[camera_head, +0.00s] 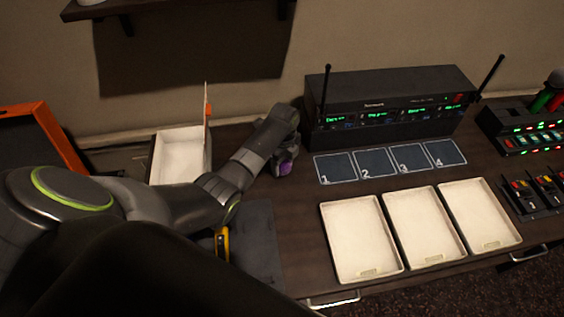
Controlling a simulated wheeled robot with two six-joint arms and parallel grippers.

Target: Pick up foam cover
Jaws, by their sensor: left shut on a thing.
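My left gripper (287,152) is over the desk, just left of the black wireless receiver rack. It is shut on a small purple thing (285,167), which looks like the foam cover. Only part of the purple thing shows below the gripper; the gripper hides the rest. I cannot tell whether it touches the desk. My right gripper is not in the picture.
The receiver (390,98) has upright antennas. Numbered pads (373,161) lie before it, with three white trays (356,276) nearer the front edge. A white box (159,176) stands left, partly behind my arm. Microphones (545,98) and battery packs (536,190) are right.

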